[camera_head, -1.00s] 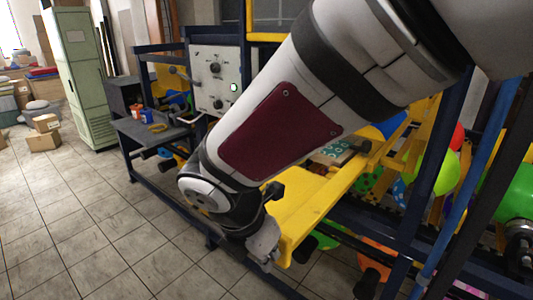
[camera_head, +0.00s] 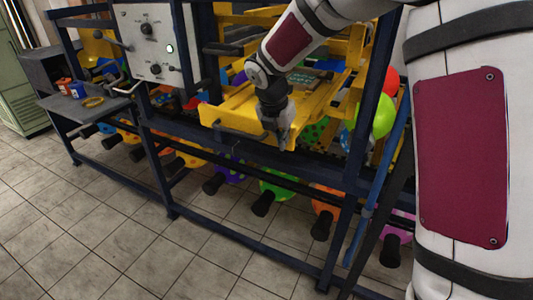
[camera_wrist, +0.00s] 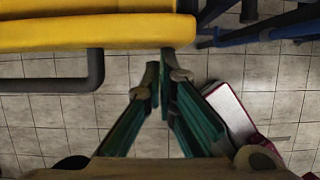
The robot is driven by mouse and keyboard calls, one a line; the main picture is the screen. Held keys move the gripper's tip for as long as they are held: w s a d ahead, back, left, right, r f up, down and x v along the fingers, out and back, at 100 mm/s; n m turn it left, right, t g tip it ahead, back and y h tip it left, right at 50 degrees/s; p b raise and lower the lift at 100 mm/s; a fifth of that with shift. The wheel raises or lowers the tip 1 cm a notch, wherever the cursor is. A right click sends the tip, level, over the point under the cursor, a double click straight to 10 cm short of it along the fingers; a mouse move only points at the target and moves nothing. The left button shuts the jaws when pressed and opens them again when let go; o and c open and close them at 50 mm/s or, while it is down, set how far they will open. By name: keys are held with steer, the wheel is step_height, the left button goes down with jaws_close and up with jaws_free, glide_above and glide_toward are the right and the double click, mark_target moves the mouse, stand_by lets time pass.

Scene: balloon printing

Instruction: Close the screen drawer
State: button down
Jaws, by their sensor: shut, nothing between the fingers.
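The screen drawer (camera_head: 228,117) is a yellow tray that stands out from the front of the dark blue machine frame, so it is open. A green printed plate (camera_head: 302,77) lies toward its back. My gripper (camera_head: 284,143) is at the drawer's front edge, near its right corner, pointing down. In the wrist view the drawer's yellow edge (camera_wrist: 90,32) crosses the top, with a dark bar handle (camera_wrist: 60,84) below it at left. My gripper (camera_wrist: 160,72) shows there with its fingertips together and empty, close to the yellow edge; contact cannot be told.
A control panel (camera_head: 152,42) with knobs stands left of the drawer. A side shelf (camera_head: 85,108) holds small cups. Balloons on dark-ended holders (camera_head: 265,203) line the lower frame (camera_head: 230,232). The tiled floor (camera_head: 130,255) in front is clear.

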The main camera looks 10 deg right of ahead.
mark_target(299, 123)
steer(key=w+d, duration=0.2)
steer(key=w, duration=0.1)
steer(key=w+d+b, duration=0.1)
steer(key=w+d, duration=0.1)
steer(key=w, duration=0.1)
steer(key=w+d+b, duration=0.1)
steer(key=w+d, duration=0.1)
steer(key=shift+w+d+f, duration=0.1)
steer(key=shift+w+d, duration=0.25)
steer(key=shift+w, duration=0.05)
steer(key=shift+w+d, duration=0.55)
steer(key=shift+w, duration=0.1)
